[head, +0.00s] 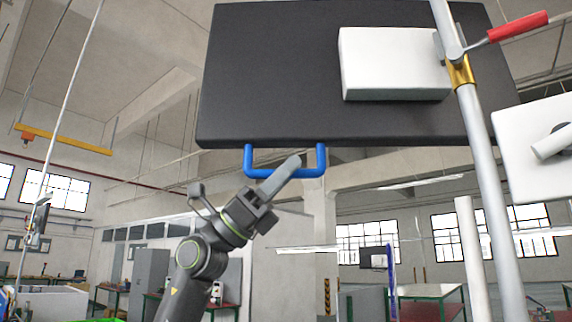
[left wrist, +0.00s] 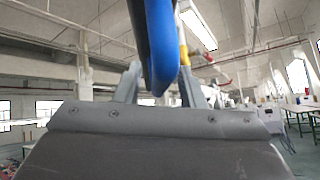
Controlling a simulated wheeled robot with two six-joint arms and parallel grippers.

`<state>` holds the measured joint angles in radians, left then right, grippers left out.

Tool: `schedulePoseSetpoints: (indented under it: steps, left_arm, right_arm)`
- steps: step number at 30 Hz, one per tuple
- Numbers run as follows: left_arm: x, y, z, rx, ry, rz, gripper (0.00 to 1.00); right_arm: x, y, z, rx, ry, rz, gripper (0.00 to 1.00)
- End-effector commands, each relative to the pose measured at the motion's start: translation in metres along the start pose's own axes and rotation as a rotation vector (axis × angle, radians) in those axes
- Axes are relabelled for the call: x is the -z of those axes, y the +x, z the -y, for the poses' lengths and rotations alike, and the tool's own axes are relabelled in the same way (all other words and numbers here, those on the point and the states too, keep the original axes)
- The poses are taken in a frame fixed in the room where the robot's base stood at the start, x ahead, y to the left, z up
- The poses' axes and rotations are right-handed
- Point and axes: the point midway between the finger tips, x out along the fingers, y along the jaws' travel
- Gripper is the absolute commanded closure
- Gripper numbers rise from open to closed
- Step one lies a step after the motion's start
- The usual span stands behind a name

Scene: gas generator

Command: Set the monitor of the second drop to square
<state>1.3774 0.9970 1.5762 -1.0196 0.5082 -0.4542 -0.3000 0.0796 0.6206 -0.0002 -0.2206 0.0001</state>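The monitor (head: 270,75) shows as a large dark flat panel, seen from its back and tilted in the head view. A blue U-shaped handle (head: 250,160) hangs from its lower edge. My left gripper (head: 288,168) is at the handle's lower bar, one finger crossing in front of it. The monitor's screen side is hidden. My right gripper is not in view.
A pale metal pole (head: 483,160) carries a gold clamp (head: 460,72) with a red-handled lever (head: 518,27). A white box (head: 393,62) sits on the monitor's back. Another white panel (head: 530,150) is at the right edge. Workbenches and windows lie far behind.

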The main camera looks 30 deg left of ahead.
Motion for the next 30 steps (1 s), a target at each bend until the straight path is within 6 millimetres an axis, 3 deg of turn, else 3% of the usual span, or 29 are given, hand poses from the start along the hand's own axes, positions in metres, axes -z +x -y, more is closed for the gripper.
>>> schedulePoseSetpoints:
  steps: [7,15,30]
  left_arm:
    - [0.0002,0.0002,0.0003,0.0,0.001,0.0,0.64]
    - [0.0001,0.0001,0.0002,0.0,0.001,0.0,0.99]
    - [0.0001,-0.0019,-0.0071,0.007,-0.009,0.002,1.0]
  right_arm:
    - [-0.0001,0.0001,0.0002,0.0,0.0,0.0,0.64]
    - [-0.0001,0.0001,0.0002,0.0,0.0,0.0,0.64]
    - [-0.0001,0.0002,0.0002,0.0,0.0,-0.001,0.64]
